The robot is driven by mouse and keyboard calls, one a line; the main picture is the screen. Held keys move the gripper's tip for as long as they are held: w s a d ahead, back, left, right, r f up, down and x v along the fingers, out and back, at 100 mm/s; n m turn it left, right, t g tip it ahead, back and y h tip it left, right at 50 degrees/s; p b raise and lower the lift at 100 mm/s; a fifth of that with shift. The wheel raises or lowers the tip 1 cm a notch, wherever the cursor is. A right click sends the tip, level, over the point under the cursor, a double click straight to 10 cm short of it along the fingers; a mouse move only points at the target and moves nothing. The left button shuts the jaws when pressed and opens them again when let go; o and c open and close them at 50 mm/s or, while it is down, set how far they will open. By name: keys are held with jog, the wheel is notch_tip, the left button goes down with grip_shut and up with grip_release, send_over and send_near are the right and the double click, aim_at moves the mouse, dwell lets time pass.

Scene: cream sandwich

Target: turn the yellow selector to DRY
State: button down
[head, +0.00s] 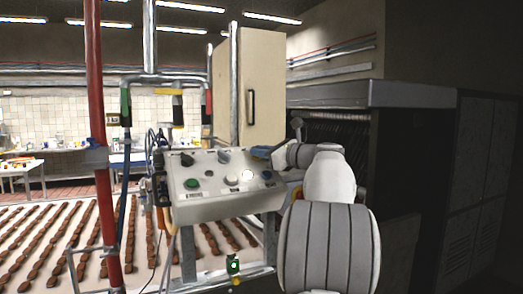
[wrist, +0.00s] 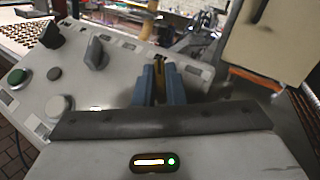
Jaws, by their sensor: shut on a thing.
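The yellow selector (wrist: 159,70) stands at the right end of the grey control panel (head: 215,207); the panel also shows in the wrist view (wrist: 122,88). My gripper (wrist: 162,84) has its blue fingers shut on the selector, one on each side. In the head view my gripper (head: 262,152) reaches the panel's upper right from the right, and its fingers hide the yellow selector. The labels around the selector are too small or covered, so I cannot read DRY or tell where the selector points.
A green button (head: 192,183) and a white button (head: 247,175) are lower on the panel. A red post (head: 98,130) is at left; a beige cabinet (head: 262,90) stands behind.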

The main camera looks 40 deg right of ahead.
dwell(0.3)
jog(key=c, duration=1.5)
grip_release()
jog(key=b+v, duration=0.2)
jog(key=v, duration=0.5)
jog(key=shift+s+d, duration=0.1)
jog(key=shift+s, duration=0.3)
